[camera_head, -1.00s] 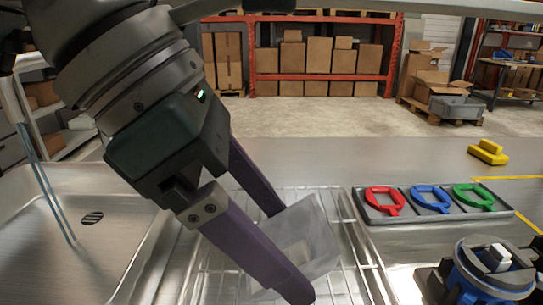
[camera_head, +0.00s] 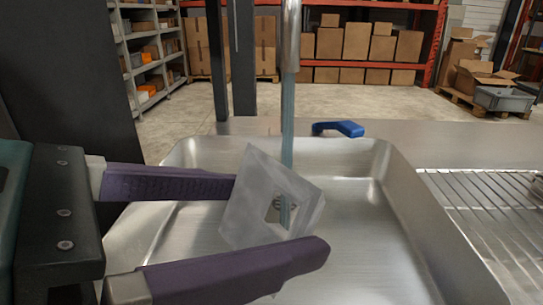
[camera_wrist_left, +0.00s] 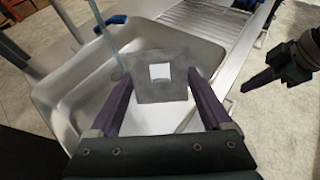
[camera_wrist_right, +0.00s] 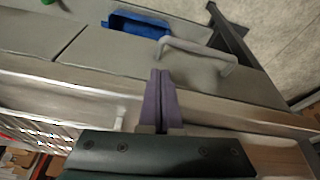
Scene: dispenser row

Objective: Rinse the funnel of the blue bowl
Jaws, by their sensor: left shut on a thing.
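The funnel (camera_head: 270,200) is a translucent grey square piece with a square hole. My left gripper (camera_head: 280,215) is shut on it and holds it tilted above the steel sink (camera_head: 360,270). The funnel also shows between my left fingers in the left wrist view (camera_wrist_left: 160,75). A thin blue water stream (camera_head: 287,120) falls from the spout (camera_head: 290,35) and overlaps the funnel in the head view; I cannot tell whether it enters the hole. My right gripper (camera_wrist_right: 160,75) has its fingers together with nothing between them. I cannot identify the blue bowl.
A blue lever (camera_head: 338,128) lies behind the sink's back rim. A wire rack (camera_head: 490,200) is to the sink's right. In the right wrist view a blue object (camera_wrist_right: 138,25) sits near a grey handle (camera_wrist_right: 195,50). Shelves and boxes stand far back.

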